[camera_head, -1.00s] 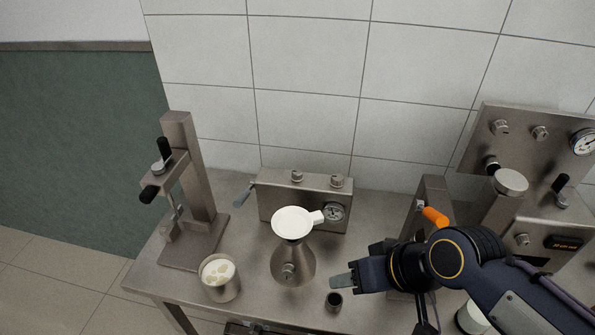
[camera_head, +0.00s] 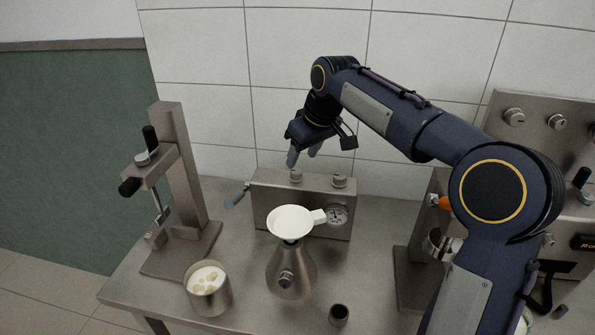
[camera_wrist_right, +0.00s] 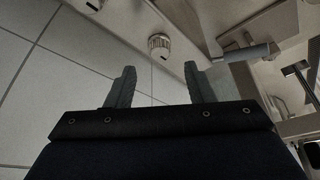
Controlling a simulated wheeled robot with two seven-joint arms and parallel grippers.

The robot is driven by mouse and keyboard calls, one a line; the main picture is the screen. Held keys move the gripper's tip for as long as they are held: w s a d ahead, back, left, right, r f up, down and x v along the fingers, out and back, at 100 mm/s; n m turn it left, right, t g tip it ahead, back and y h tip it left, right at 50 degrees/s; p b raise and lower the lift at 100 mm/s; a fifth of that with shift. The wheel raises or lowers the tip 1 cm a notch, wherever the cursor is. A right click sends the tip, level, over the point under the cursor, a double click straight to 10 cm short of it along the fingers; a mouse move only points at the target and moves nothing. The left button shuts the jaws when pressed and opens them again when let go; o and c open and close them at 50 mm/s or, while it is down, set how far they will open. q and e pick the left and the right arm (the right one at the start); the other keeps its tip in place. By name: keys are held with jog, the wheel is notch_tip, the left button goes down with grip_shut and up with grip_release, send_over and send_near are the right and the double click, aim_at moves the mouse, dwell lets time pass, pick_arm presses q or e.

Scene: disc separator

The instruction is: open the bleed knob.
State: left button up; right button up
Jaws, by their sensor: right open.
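A steel box (camera_head: 271,208) against the wall carries two small ribbed knobs on top, a left knob (camera_head: 296,176) and a right knob (camera_head: 339,181). I cannot tell from labels which one is the bleed knob. My right gripper (camera_head: 303,158) is open and empty, fingers pointing down, just above the left knob. In the right wrist view that knob (camera_wrist_right: 159,44) lies beyond the fingertips, in line with the gap between them (camera_wrist_right: 160,78), and apart from them. The other knob (camera_wrist_right: 94,4) is at the top edge. My left gripper is not in view.
A lever (camera_head: 237,197) sticks out of the box's left side; a gauge (camera_head: 337,216) is on its front. A flask with a white funnel (camera_head: 290,222), a beaker (camera_head: 208,292) and a small cup (camera_head: 339,315) stand in front. A press stand (camera_head: 180,180) is left.

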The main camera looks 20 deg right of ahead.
aim_at(296, 171)
jog(key=x, duration=0.5)
jog(key=shift+f, duration=0.35)
jog(key=c, duration=1)
